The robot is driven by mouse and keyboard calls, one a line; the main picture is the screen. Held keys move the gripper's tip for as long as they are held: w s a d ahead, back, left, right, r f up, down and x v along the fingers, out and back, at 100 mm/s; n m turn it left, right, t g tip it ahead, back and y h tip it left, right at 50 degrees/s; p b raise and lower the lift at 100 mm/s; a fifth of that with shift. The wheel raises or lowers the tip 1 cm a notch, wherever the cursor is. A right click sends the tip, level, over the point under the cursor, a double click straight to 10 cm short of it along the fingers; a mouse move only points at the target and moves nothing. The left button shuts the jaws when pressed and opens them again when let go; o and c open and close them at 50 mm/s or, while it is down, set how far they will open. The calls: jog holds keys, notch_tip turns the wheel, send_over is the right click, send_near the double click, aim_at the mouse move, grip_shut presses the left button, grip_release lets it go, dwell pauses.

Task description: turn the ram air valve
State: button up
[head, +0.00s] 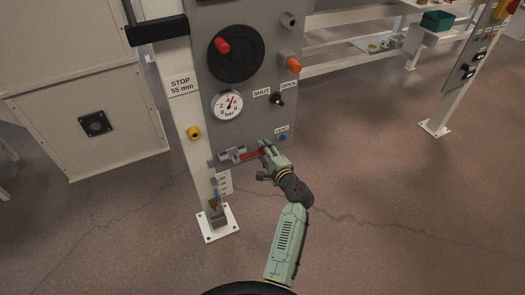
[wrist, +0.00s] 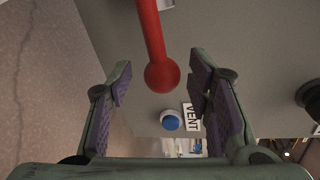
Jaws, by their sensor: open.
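The valve (head: 232,154) is a grey metal body low on the grey panel, with a red lever (head: 250,154) pointing right. I take this to be the ram air valve; no label naming it is readable. My gripper (head: 263,147) is at the lever's free end. In the wrist view the red lever (wrist: 151,35) comes down from the top and ends in a red ball (wrist: 162,76). My open gripper (wrist: 160,71) has a finger on each side of the ball, with gaps showing. The valve body is out of the wrist view.
A blue button (head: 282,137) marked VENT sits right of the lever; it also shows in the wrist view (wrist: 171,122). Above are a pressure gauge (head: 227,105) and a black SHUT/OPEN knob (head: 277,99). A yellow button (head: 194,133) is on the white post. The floor in front is clear.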

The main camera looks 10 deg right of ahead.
jog(key=v, duration=1)
jog(key=shift+s+d, duration=0.15)
jog(key=shift+s, duration=0.2)
